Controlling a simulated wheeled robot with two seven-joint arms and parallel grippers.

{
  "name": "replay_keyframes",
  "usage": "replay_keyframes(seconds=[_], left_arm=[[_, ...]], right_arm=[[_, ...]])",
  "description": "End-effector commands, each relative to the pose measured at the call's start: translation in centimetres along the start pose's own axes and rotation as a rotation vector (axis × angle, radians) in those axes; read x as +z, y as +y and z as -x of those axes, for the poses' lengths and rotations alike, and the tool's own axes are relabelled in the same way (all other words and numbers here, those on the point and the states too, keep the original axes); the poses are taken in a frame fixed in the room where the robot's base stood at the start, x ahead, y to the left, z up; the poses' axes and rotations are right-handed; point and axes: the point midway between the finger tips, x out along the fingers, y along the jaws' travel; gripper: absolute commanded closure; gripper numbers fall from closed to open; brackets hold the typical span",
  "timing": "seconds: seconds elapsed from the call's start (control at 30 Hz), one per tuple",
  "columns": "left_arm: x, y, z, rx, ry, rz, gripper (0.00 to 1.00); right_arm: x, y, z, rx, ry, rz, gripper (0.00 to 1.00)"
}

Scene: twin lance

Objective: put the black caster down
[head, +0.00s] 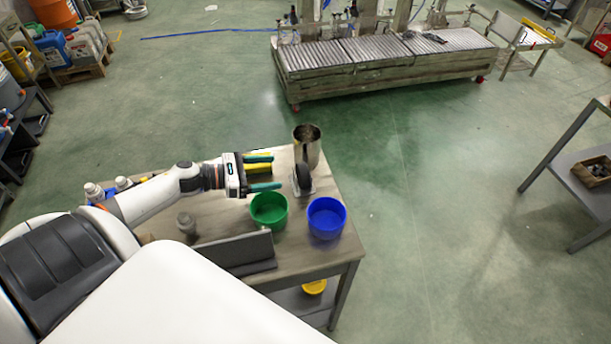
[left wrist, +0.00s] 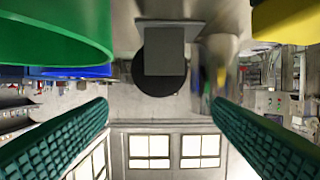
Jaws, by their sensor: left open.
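The black caster (head: 304,177) stands on the table near its right edge, on its pale plate with the black wheel above. In the left wrist view, which looks upside down, the caster (left wrist: 158,82) shows ahead, between the directions of the two fingers. My left gripper (head: 274,172) is open, with its green fingers spread and nothing between them. It is just left of the caster and appears apart from it. My right gripper is not in view.
A green bowl (head: 269,211) and a blue bowl (head: 326,218) stand in front of the caster. A metal cylinder (head: 307,150) stands behind it. A yellow container (head: 257,169) is partly hidden by my gripper. A grey angled plate (head: 236,254) lies near the front edge.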

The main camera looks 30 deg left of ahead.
Motion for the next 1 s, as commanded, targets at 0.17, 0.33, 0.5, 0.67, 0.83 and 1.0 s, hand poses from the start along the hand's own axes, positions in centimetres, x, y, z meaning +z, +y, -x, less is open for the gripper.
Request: replay_keyframes(seconds=[0.17, 0.33, 0.5, 0.67, 0.83, 1.0], left_arm=[[0.0, 0.0, -3.5, 0.004, 0.006, -0.004, 0.25], [-0.1, 0.1, -5.7, 0.005, 0.003, -0.003, 0.25], [0.0, 0.2, -6.8, 0.006, 0.004, -0.002, 0.25], [-0.1, 0.2, -9.3, 0.007, 0.005, -0.004, 0.25], [-0.1, 0.2, -11.0, 0.006, 0.004, -0.003, 0.25], [-0.1, 0.2, -11.2, 0.007, 0.001, -0.003, 0.25]], right_arm=[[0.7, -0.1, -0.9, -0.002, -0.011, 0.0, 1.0], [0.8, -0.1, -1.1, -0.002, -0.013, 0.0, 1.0], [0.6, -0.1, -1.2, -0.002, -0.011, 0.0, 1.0], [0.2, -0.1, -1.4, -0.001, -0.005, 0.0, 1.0], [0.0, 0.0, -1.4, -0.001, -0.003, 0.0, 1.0], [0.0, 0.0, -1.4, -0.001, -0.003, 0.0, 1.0]])
